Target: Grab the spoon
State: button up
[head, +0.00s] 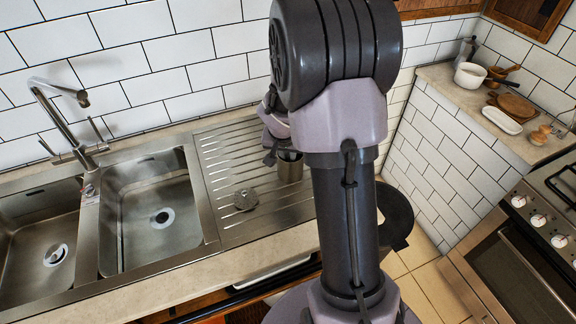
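I cannot clearly make out a spoon in the head view. A metal cup (290,166) stands on the ribbed drainboard, partly hidden by my arm. My gripper (271,152) shows only in part at the left edge of my arm, above and beside the cup. Its fingers are mostly hidden, so I cannot tell whether they are open or shut, or whether they hold anything. Any contact with the cup is also unclear.
A round metal piece (245,199) lies on the drainboard (228,165). A double sink (150,215) with a tall faucet (62,115) is to the left. A white pot (469,75), white dish (501,120) and wooden boards (516,106) stand on the right counter, beside a stove (515,250).

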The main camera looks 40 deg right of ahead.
grip_shut()
